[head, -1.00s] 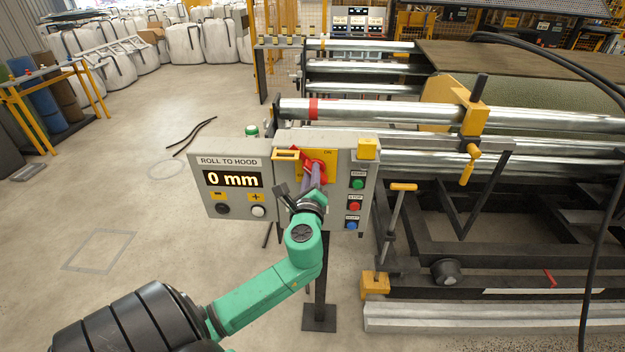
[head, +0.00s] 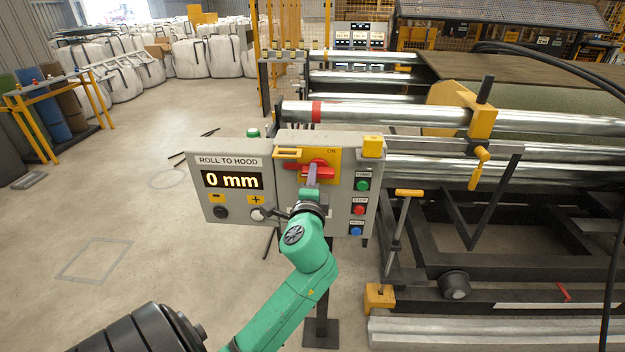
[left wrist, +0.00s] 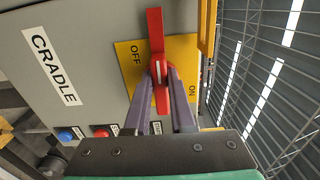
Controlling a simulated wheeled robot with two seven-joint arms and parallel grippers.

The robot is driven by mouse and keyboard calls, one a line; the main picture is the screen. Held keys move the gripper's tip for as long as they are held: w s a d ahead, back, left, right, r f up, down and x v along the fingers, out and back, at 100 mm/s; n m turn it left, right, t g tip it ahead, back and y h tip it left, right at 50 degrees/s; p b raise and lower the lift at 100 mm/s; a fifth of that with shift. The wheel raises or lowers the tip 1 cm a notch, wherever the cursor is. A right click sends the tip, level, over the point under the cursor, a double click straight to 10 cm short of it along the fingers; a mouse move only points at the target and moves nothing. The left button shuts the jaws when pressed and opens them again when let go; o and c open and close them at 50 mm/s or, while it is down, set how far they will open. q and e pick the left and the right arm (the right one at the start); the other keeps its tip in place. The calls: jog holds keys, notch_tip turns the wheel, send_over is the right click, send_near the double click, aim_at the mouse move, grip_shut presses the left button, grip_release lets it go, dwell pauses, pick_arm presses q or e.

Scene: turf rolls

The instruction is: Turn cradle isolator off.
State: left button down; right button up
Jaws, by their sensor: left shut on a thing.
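The red cradle isolator handle (head: 322,170) is on a yellow plate (head: 290,172) on the grey control box. In the head view the handle lies about level, with ON printed above it. In the left wrist view the red handle (left wrist: 155,32) runs up the picture, its long end beside the word OFF and ON at the right of the plate (left wrist: 187,62). My left gripper (head: 312,178) is shut on the handle near its hub; its purple fingers (left wrist: 163,78) straddle it and hide part of it. My right gripper is out of view.
The box also carries a "0 mm" display (head: 233,180), a green button (head: 362,185), a red button (head: 359,210) and a blue button (head: 356,231). The steel roller frame (head: 400,115) stands close at the right. Open floor (head: 110,215) lies to the left.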

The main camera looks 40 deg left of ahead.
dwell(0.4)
pick_arm(q)
jog(key=c, duration=0.8)
grip_release()
jog(key=shift+o, duration=0.2)
jog(key=b+v, duration=0.1)
jog(key=v, duration=1.3)
jog(key=shift+s+d+b, duration=0.2)
jog(key=shift+d+b, duration=0.05)
jog(key=shift+b, duration=0.15)
jog(key=shift+f, duration=0.1)
